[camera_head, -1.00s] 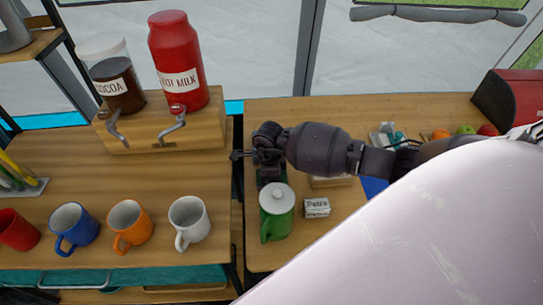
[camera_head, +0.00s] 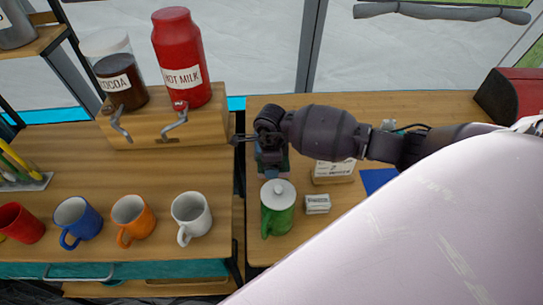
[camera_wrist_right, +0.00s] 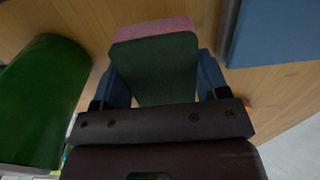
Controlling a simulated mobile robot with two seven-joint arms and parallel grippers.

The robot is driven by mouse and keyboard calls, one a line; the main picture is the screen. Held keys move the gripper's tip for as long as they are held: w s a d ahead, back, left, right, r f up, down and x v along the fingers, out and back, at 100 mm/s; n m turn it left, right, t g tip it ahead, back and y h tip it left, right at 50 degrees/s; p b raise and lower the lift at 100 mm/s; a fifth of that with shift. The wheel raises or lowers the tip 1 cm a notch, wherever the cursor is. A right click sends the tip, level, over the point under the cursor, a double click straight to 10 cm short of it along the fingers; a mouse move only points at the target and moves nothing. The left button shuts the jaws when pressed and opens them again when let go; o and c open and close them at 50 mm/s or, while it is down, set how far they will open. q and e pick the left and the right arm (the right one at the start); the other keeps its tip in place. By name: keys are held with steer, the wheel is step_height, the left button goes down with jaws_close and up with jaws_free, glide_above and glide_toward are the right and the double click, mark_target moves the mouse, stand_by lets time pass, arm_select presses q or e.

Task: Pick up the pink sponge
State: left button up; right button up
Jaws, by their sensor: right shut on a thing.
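The pink sponge (camera_wrist_right: 155,62) shows in the right wrist view as a block with a pink edge and a dark green face. My right gripper (camera_wrist_right: 162,85) is shut on it, with one blue finger on each side. In the head view my right gripper (camera_head: 270,158) is over the right-hand table, just behind the green lidded pot. The sponge cannot be made out clearly there. Whether it touches the table cannot be told. My left gripper is not in view.
The green pot (camera_head: 277,212) stands close in front of my right gripper, beside a small white box (camera_head: 317,203). A wooden block with a card (camera_head: 334,172) is to the right. A dispenser stand (camera_head: 165,125) and several mugs stand on the left table, across a gap.

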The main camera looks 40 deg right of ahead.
step_height(320, 180, up, 16)
steer(key=p, duration=0.1)
steer(key=shift+f, duration=0.2)
